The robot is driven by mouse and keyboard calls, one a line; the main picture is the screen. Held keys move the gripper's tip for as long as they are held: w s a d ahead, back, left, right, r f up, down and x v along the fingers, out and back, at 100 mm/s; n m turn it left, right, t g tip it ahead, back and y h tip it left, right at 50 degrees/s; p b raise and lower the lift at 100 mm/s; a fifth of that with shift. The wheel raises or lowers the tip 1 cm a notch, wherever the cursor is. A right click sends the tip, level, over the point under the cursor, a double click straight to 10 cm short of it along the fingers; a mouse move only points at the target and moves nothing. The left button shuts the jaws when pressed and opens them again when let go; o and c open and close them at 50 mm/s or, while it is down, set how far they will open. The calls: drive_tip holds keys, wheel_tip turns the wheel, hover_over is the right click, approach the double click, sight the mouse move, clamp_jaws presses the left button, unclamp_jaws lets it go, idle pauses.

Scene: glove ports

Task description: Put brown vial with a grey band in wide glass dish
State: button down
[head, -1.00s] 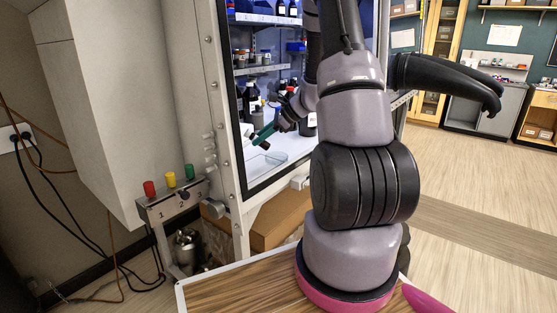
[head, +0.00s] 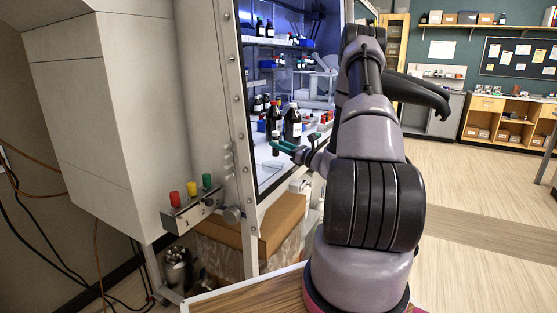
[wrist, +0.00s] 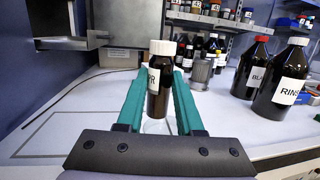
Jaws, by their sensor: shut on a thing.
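My gripper (wrist: 160,88) has green fingers and is shut on a brown vial (wrist: 160,98) with a white cap and a pale, partly hidden label. The vial stands upright between the fingers; I cannot make out a grey band on it. A clear glass rim, likely the wide glass dish (wrist: 158,126), shows just below the vial in the wrist view, mostly hidden by the fingers and gripper body. In the head view the dish (head: 272,164) lies faint on the white cabinet floor, near the front edge, below my gripper (head: 276,147).
Large dark labelled bottles (wrist: 282,84) stand at the right in the wrist view. A grey cylinder (wrist: 201,73) and several bottles stand behind the vial. A metal box (wrist: 125,25) is at the back left. The cabinet frame (head: 243,110) borders the opening.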

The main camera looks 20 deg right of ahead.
drive_tip(key=shift+f, duration=2.4)
drive_tip(key=shift+f, duration=0.1)
drive_tip(key=shift+f, duration=0.3)
drive_tip(key=c, duration=0.6)
unclamp_jaws()
drive_tip(key=shift+o, duration=0.2)
drive_tip(key=shift+r, duration=0.15)
drive_tip(key=shift+r, duration=0.3)
drive_tip(key=v, duration=1.2)
